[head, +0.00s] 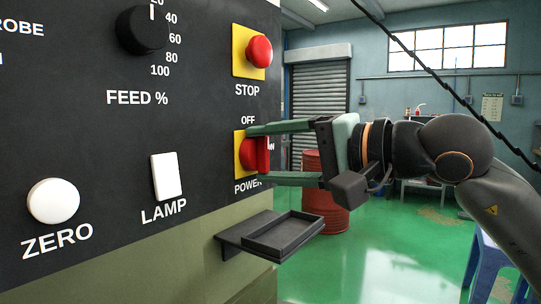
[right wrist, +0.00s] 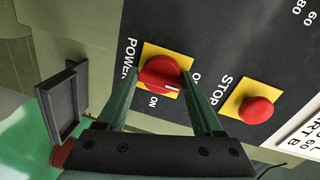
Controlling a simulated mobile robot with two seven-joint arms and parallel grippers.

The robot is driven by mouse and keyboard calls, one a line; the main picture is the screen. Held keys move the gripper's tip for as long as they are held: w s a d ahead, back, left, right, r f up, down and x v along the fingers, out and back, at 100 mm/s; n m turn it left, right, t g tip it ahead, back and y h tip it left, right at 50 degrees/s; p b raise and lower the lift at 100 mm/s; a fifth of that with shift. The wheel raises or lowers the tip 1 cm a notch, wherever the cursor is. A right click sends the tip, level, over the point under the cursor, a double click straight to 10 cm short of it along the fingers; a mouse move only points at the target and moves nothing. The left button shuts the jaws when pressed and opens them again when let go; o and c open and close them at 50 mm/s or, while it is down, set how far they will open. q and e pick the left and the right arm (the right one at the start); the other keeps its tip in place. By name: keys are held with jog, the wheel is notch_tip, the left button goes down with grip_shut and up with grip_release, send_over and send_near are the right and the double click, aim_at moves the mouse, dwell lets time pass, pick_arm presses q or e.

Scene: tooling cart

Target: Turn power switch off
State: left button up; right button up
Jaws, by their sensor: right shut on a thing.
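The red power switch (head: 262,154) is a rotary knob on a yellow plate (head: 239,150), on the black panel. OFF is printed above it, ON to its right and POWER below. My right gripper (head: 255,155) has one finger above the knob and one below, closed on it. The right wrist view shows the knob (right wrist: 160,72) between the two green fingers. A white mark on the knob lies on the side by the ON and OFF labels; its exact angle is hard to tell. My left gripper is not in view.
A red STOP button (head: 259,51) sits above the switch. The LAMP rocker (head: 166,176), ZERO button (head: 53,201) and FEED knob (head: 141,31) are to the left. A dark tray (head: 250,240) juts out below.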

jog(key=shift+d+r, duration=0.15)
jog(key=shift+r, duration=0.3)
jog(key=o, duration=1.2)
jog(key=shift+f, duration=0.1)
jog(key=shift+o, duration=0.4)
jog(key=shift+f, duration=0.1)
jog(key=shift+s, duration=0.1)
jog(key=b+v, duration=0.1)
jog(key=v, duration=1.1)
